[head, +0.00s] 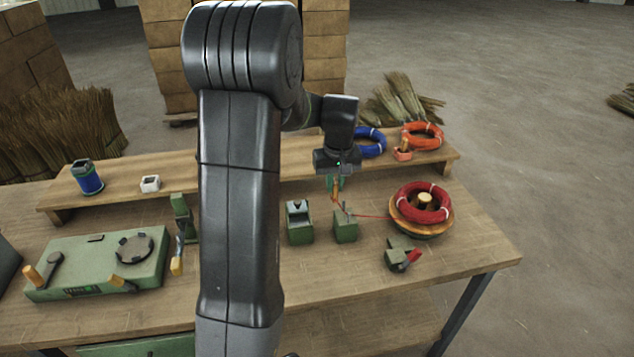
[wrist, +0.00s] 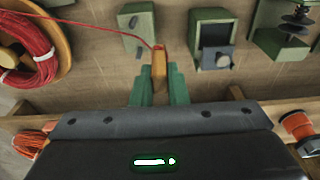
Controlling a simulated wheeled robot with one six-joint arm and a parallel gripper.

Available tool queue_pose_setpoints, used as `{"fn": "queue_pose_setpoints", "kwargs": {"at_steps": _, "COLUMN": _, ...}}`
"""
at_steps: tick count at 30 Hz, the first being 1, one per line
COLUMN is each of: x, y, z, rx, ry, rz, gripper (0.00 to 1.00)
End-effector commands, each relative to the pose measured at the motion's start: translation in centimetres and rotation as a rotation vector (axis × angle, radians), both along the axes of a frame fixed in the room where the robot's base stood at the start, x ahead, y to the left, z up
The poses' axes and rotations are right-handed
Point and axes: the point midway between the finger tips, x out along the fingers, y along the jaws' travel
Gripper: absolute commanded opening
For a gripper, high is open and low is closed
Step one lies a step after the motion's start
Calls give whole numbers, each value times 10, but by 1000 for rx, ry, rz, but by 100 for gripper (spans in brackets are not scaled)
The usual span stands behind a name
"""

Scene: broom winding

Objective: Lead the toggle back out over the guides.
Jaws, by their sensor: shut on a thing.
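My gripper (head: 335,182) is shut on the wooden toggle (wrist: 159,70), which sits between the green fingertips in the wrist view. In the head view the toggle (head: 335,192) hangs below the gripper, above the bench near the green guide block with a post (head: 345,230). That block also shows in the wrist view (wrist: 134,44). A red cord (wrist: 100,27) runs from the red coil (head: 408,201) past this block to the toggle. Whether it touches the post I cannot tell. A second green block with a dark slot (head: 299,225) stands to its left.
The coil lies on a round wooden turntable (head: 441,226). A green clamp with a red handle (head: 394,254) sits in front. A green stand (head: 184,219) and a green machine (head: 100,265) are at left. The raised back shelf (head: 262,172) holds blue and orange coils.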

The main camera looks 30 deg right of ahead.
Motion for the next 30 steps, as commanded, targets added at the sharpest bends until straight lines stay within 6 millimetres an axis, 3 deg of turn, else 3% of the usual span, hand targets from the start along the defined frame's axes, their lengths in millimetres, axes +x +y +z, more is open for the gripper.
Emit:
{"fn": "queue_pose_setpoints", "kwargs": {"at_steps": 15, "x": -21, "y": -74, "z": 1, "rx": 0, "ry": 0, "rz": -2, "gripper": 0}}
{"fn": "queue_pose_setpoints", "kwargs": {"at_steps": 21, "x": -25, "y": -86, "z": 0, "rx": 0, "ry": 0, "rz": -1, "gripper": 0}}
{"fn": "queue_pose_setpoints", "kwargs": {"at_steps": 30, "x": -25, "y": -87, "z": 0, "rx": 0, "ry": 0, "rz": 0, "gripper": 0}}
